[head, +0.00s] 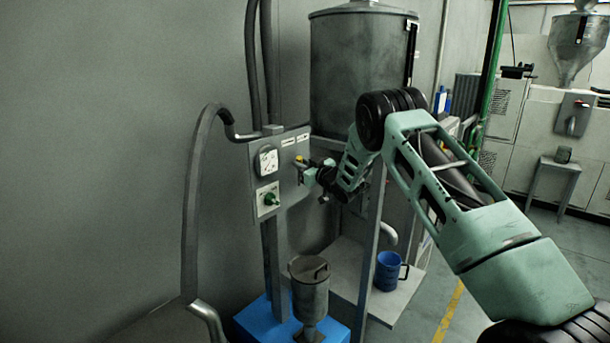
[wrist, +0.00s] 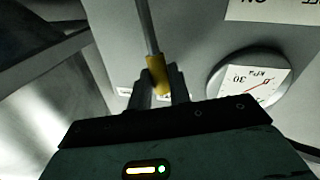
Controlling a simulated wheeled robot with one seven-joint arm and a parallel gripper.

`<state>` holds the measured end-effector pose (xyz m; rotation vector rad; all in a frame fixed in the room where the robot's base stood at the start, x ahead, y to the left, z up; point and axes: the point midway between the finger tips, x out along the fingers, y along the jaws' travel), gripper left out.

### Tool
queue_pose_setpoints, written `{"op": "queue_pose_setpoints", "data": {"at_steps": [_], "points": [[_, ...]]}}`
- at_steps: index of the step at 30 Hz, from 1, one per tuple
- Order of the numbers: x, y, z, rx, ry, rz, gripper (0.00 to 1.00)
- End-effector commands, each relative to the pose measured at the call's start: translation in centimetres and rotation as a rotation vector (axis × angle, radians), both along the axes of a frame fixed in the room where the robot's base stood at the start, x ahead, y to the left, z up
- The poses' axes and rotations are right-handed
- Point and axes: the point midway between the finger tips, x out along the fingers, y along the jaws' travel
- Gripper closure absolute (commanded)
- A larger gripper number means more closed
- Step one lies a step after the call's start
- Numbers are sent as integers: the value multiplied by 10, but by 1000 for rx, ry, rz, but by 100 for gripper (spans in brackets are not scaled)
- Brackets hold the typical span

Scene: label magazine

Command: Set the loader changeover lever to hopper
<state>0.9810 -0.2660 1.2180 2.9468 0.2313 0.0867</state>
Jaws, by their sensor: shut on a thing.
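The changeover lever is on the grey control panel (head: 255,145). Its yellow grip (head: 299,158) shows just under two small white labels, too small to read in the head view. In the wrist view the lever is a grey rod (wrist: 148,28) ending in the yellow grip (wrist: 158,72). My gripper (head: 303,173) is at the panel face, and its fingers (wrist: 162,92) are shut on the yellow grip. I cannot tell which label the lever points to.
A pressure gauge (head: 267,161) and a green knob (head: 271,199) sit left of the lever on the panel. A steel hopper (head: 360,70) stands behind.

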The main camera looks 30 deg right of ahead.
Motion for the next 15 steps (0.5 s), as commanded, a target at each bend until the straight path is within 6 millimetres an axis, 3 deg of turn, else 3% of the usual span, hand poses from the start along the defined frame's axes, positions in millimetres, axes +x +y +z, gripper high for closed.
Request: {"op": "queue_pose_setpoints", "data": {"at_steps": [1, 15], "points": [[-1, 4, -11, -30, -14, 1, 100], [-10, 27, -20, -287, -105, 0, 100]]}}
